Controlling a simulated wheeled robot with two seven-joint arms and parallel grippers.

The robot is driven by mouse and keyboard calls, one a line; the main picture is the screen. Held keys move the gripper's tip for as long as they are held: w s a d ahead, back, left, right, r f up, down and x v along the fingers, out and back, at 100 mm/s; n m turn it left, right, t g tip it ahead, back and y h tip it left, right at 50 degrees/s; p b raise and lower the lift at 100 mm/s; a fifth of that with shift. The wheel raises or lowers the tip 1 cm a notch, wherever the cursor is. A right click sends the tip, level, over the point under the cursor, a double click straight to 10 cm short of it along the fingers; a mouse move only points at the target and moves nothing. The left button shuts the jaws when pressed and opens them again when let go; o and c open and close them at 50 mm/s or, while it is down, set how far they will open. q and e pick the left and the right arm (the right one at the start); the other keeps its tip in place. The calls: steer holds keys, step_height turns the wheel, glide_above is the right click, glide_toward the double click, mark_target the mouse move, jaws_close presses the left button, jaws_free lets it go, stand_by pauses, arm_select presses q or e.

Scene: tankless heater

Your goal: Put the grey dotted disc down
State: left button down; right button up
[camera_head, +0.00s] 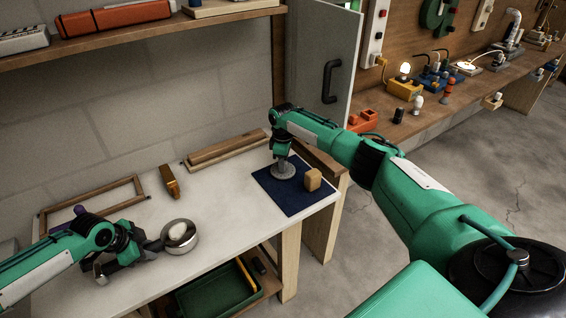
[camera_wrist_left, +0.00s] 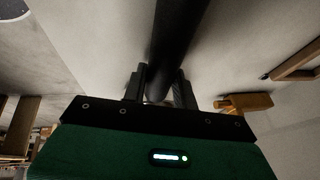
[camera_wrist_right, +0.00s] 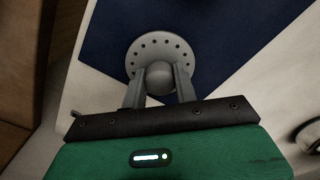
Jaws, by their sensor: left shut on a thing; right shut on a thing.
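The grey dotted disc (camera_head: 284,171) has a round knob and a ring of small dark holes, seen in the right wrist view (camera_wrist_right: 160,48). It is flat and level over the dark blue mat (camera_head: 277,199); I cannot tell whether it touches the mat. My right gripper (camera_wrist_right: 158,78) points down and is shut on the disc's knob. My left gripper (camera_head: 139,254) is shut on the dark handle (camera_wrist_left: 178,40) of a round metal pan (camera_head: 194,242). A pale rounded thing (camera_head: 177,230) is in the pan.
A tan wooden block (camera_head: 313,179) stands on the mat close right of the disc. An orange-brown tool (camera_head: 170,182), wooden bars (camera_head: 226,152) and a wooden frame (camera_head: 95,207) lie at the back of the white table (camera_head: 222,210). The table's middle is clear.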

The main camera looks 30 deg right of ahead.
arm_select(q)
steer(key=shift+f, duration=0.1)
steer(key=shift+s, duration=0.1)
arm_select(e)
steer(key=shift+f, duration=0.15)
steer(key=o, duration=1)
steer(key=shift+c, duration=0.2)
step_height(320, 180, up, 12)
steer(key=shift+r, duration=0.2)
